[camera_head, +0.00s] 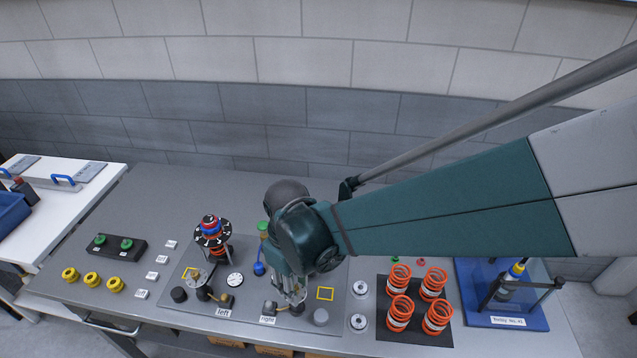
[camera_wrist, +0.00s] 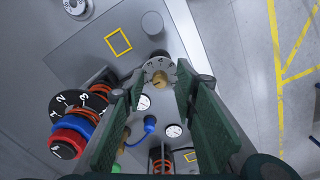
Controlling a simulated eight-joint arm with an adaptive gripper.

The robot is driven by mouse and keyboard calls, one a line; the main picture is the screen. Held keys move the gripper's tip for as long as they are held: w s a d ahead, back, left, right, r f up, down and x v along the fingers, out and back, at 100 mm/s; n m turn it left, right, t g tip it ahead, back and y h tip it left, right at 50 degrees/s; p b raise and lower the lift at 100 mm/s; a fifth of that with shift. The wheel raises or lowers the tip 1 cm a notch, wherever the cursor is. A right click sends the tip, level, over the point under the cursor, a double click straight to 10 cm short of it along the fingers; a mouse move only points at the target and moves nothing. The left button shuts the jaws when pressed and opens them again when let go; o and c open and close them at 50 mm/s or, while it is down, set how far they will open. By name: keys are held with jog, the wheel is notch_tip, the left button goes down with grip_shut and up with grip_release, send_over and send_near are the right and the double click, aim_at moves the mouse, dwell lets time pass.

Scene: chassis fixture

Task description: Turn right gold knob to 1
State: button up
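The right gold knob (camera_wrist: 158,78) sits on a round grey dial plate with small marks, in the wrist view. The marks are too small to read surely, so I cannot tell which number the knob points to. My gripper (camera_wrist: 160,80) is open, with one green finger to each side of the knob and a gap around it; no contact shows. In the head view my gripper (camera_head: 291,294) reaches down over the right station, behind the "right" label (camera_head: 267,320), and largely hides the knob and dial there.
A numbered black disc on an orange spring (camera_wrist: 82,108) stands close to my left finger in the wrist view. A black knob (camera_wrist: 158,55) is just beyond the dial. The left station's numbered disc stack (camera_head: 212,233) and a gauge (camera_head: 235,280) stand left of my gripper.

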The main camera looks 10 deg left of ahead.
aim_at(296, 288)
notch_tip(296, 288, up, 12)
jog(key=shift+f, duration=0.15)
dwell(0.7)
dwell(0.5)
jog(key=s+d+r+m+t+b, duration=0.1)
jog(key=d+m+t, duration=0.6)
jog(key=d, duration=2.7)
jog(key=r+m+b, duration=0.1)
jog(key=m+b, duration=0.1)
jog(key=m, duration=0.3)
jog(key=shift+d+b, duration=0.4)
dwell(1.8)
